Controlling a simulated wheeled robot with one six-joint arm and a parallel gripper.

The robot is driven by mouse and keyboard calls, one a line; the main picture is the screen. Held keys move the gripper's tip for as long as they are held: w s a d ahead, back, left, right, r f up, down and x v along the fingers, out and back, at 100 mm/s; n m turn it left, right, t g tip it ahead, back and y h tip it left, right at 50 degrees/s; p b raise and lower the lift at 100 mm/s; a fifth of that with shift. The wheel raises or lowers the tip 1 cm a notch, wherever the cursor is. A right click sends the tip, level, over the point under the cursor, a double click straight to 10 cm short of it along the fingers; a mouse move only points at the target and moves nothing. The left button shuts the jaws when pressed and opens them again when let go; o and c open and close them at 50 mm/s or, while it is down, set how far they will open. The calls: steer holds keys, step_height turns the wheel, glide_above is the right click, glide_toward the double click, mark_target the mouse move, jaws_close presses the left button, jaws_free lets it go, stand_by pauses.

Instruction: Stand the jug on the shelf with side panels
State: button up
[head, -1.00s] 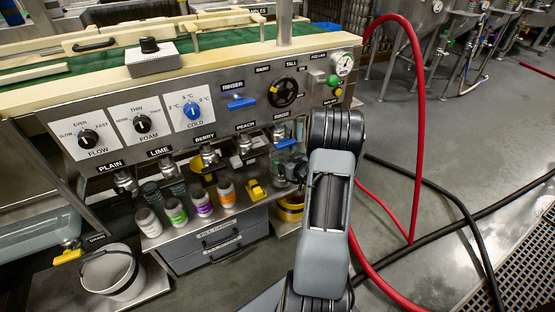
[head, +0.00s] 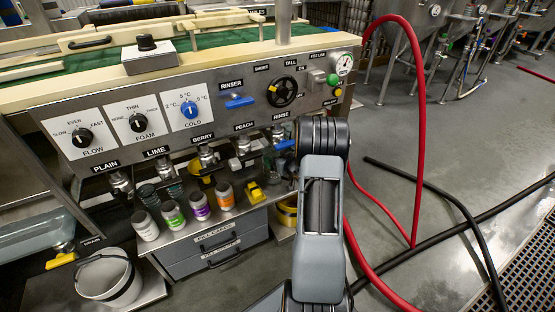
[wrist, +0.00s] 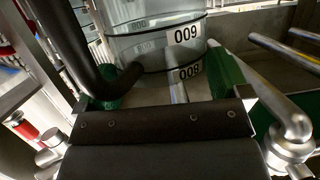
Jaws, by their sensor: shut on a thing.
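A clear jug (wrist: 155,45) with printed volume marks fills the top middle of the wrist view. Its marks read upside down there. A thick black handle (wrist: 128,78) curves beside it. My gripper (wrist: 168,90) has its green-padded fingers on either side of the jug's near part and is shut on it. The exact contact at the handle is partly hidden. In the head view my arm hides the gripper, and I cannot make out the jug clearly. I cannot tell which surface is the shelf with side panels.
The bottling machine's front has knobs and a row of spouts. Several bottles (head: 198,205) and a yellow block (head: 252,190) stand on a ledge above drawers (head: 217,250). A white bucket (head: 103,278) is at lower left. Red (head: 417,130) and black (head: 470,215) hoses run at right.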

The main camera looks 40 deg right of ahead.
steer(key=o, duration=1.2)
steer(key=shift+f, duration=0.1)
steer(key=shift+p+v, duration=1.95)
steer(key=shift+v, duration=4.1)
steer(key=shift+a, duration=0.1)
